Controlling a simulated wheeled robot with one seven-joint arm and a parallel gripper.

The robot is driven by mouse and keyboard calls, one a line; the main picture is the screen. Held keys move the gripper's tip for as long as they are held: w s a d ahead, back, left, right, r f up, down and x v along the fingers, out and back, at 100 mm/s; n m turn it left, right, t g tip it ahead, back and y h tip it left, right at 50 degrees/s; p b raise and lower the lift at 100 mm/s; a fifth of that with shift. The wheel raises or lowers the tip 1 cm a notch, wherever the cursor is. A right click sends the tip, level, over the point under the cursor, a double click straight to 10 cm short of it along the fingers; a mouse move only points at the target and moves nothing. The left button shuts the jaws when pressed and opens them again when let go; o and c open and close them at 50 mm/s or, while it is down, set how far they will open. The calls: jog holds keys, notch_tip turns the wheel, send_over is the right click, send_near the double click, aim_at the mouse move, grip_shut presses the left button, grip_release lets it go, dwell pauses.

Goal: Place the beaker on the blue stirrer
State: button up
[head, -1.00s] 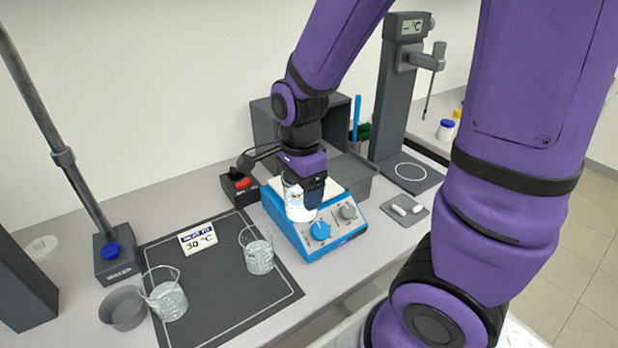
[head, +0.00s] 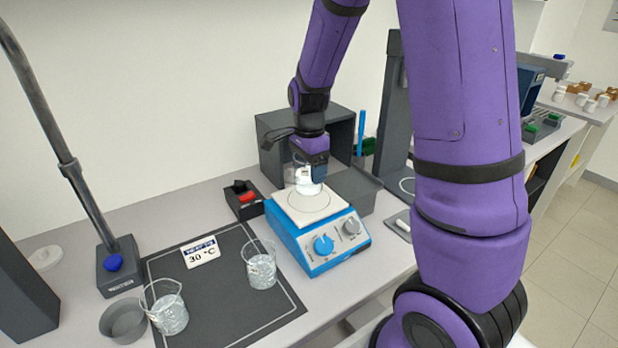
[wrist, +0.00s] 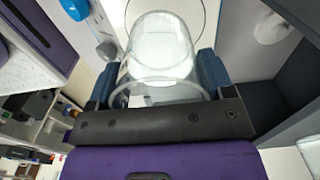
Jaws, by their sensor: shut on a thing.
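My gripper (wrist: 158,85) is shut on a clear glass beaker (wrist: 160,48), with one blue finger on each side of it in the wrist view. In the head view the gripper (head: 308,172) holds the beaker over the back part of the blue stirrer's white top plate. The blue stirrer (head: 318,240) has a blue knob and a grey knob on its front. The beaker's base is close to the plate, but I cannot tell whether it touches. My gripper partly hides the beaker in the head view.
Two more glass beakers (head: 262,268) (head: 168,312) stand on a dark mat (head: 222,300) with a 30 °C card (head: 200,252). A small box with a red switch (head: 243,198) is left of the stirrer. A grey open-fronted box (head: 275,150) and a tray (head: 352,185) are behind it.

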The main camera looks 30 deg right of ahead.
aim_at(309, 177)
jog(key=shift+w+d+f, duration=0.25)
jog(key=shift+w, duration=0.1)
jog(key=shift+f, duration=1.55)
jog(key=shift+f, duration=0.1)
jog(key=o, duration=1.1)
jog(key=shift+c, duration=0.2)
